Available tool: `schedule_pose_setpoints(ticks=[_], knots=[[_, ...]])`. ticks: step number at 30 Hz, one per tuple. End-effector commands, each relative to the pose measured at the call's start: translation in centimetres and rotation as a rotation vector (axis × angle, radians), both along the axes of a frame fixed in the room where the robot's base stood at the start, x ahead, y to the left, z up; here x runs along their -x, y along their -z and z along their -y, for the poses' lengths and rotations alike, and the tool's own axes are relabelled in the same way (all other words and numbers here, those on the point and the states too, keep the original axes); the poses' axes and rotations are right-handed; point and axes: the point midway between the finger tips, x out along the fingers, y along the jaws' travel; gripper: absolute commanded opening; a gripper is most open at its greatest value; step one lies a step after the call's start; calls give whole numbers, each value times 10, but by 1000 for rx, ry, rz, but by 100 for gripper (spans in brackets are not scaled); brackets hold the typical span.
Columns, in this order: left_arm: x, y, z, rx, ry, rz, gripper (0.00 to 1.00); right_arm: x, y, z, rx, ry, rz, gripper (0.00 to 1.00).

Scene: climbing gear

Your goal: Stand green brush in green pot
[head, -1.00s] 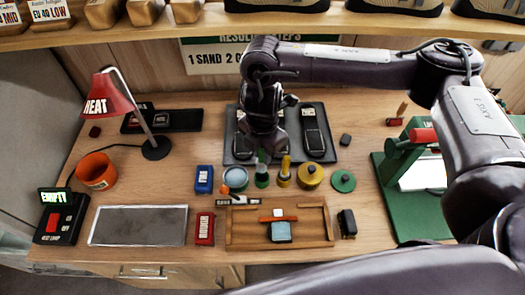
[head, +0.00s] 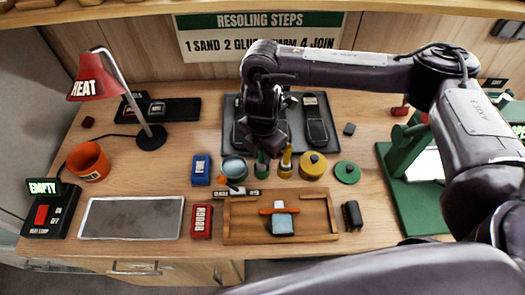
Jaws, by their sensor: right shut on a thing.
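My right gripper (head: 264,149) points down over the row of pots at the middle of the table. It is shut on the green brush (head: 262,158), which it holds roughly upright, handle up. The small green pot (head: 261,171) is directly below, between the grey-blue tin and the yellow pot. The brush's lower end overlaps the pot's mouth in the head view. I cannot tell whether it is inside or touches the bottom. My left gripper is not in view.
A yellow brush (head: 286,157) stands just right of the green one. A grey-blue tin (head: 234,168), yellow lidded pot (head: 313,166) and green lid (head: 347,173) are close by. A wooden tray (head: 232,222) lies in front; a dark mat (head: 296,112) with shoe soles lies behind.

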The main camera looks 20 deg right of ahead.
Motion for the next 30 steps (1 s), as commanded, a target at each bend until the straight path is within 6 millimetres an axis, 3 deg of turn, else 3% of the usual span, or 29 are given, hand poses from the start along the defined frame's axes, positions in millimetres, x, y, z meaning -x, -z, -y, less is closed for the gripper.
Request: schedule_pose_setpoints(ticks=[3, 4, 9, 20, 30], knots=[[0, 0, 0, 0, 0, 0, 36, 0, 0, 0, 0, 0, 0, 0], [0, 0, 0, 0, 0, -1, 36, 0, 0, 0, 0, 0, 0, 22], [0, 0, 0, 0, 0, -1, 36, 0, 0, 0, 0, 0, 0, 44], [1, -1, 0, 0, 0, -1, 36, -1, -6, 0, -1, -1, 2, 45], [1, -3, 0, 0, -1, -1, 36, -1, -58, 0, 1, -1, 4, 45]])
